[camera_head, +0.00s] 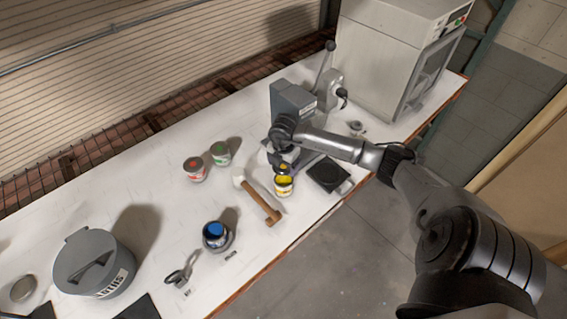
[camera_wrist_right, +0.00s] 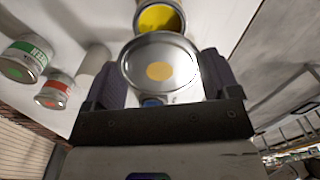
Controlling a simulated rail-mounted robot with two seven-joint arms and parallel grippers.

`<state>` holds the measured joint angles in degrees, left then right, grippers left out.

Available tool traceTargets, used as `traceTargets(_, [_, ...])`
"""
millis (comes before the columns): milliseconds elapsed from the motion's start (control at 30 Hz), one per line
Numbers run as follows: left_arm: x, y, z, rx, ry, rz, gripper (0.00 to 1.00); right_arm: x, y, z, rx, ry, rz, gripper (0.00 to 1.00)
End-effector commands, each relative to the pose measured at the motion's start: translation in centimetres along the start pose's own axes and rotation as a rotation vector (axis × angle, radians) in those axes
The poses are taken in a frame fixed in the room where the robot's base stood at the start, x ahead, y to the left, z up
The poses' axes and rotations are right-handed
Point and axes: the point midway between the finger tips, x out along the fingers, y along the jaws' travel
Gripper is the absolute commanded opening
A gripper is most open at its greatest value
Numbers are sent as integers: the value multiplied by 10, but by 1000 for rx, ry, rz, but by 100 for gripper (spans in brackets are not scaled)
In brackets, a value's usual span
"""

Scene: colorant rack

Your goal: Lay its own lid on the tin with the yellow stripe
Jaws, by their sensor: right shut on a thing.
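The yellow-striped tin (camera_head: 284,190) stands open on the bench with yellow paint inside. It also shows at the top of the right wrist view (camera_wrist_right: 160,18). My right gripper (camera_head: 284,166) is shut on a round silver lid (camera_wrist_right: 160,62) with a yellow-orange dot, one finger on each side. The lid is just behind the tin's mouth in the head view and hides the tin's near edge in the wrist view. It does not cover the tin's mouth; I cannot tell its exact height. My left gripper is not in view.
A hammer (camera_head: 262,201) lies left of the tin, and a black-topped scale (camera_head: 327,173) is to its right. Red-marked (camera_head: 195,169) and green-marked (camera_head: 220,153) tins stand further left. A blue tin (camera_head: 214,235) and a grey lidded pot (camera_head: 92,262) are nearer.

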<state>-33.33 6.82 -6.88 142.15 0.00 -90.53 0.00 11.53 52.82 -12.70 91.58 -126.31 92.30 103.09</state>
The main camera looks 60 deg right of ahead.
Motion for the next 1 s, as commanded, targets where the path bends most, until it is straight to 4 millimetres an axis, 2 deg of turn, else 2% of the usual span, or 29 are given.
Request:
traceTargets(600, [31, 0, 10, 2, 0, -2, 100, 48, 0, 0, 0, 0, 1, 60])
traceTargets(1000, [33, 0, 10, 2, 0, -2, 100, 52, 0, 0, 0, 0, 0, 60])
